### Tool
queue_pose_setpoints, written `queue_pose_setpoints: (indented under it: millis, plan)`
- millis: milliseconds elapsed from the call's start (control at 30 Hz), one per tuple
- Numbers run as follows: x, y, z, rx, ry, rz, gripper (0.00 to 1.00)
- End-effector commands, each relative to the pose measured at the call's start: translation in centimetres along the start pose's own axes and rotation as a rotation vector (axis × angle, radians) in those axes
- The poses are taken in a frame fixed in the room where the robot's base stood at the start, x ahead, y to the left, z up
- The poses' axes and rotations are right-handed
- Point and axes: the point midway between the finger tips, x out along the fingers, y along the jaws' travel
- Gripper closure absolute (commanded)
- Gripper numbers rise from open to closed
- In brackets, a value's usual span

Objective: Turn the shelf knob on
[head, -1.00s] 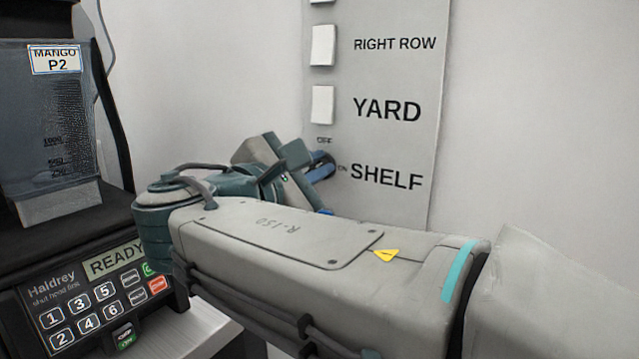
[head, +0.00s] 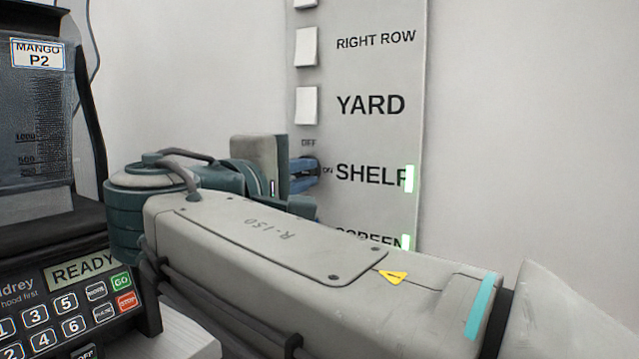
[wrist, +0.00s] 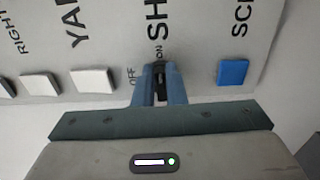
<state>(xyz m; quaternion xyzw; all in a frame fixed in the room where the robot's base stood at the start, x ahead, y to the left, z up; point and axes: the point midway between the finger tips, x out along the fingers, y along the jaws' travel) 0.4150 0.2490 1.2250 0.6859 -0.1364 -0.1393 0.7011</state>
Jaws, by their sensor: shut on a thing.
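The shelf knob (wrist: 161,70) is dark and sits beside the SHELF label on the wall panel (head: 374,125). OFF is printed above it and ON to its right in the head view. My gripper (wrist: 159,88) has its blue fingers closed on both sides of the knob. In the head view my gripper (head: 304,172) hides part of the knob. In the wrist view the knob lies in line with the ON mark. A green light (head: 409,178) glows at the end of the SHELF label.
White switches for YARD (head: 307,105) and RIGHT ROW (head: 307,47) are above the knob. A blue switch (wrist: 232,72) is by the SCREEN label, where another green light (head: 405,242) glows.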

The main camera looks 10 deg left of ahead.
Motion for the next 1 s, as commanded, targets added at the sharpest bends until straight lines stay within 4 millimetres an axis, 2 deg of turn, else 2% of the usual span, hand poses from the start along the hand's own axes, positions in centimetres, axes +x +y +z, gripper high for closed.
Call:
queue_pose_setpoints:
  millis: [600,633,700,1000]
  plan:
    - [-0.01,-0.14,-0.04,0.038,0.001,-0.002,1.0]
    - [-0.01,-0.14,-0.04,0.037,0.001,-0.002,0.81]
    - [0.0,-0.13,-0.04,0.037,0.0,-0.001,0.67]
    - [-0.17,-0.07,-0.04,0.037,0.001,-0.001,0.67]
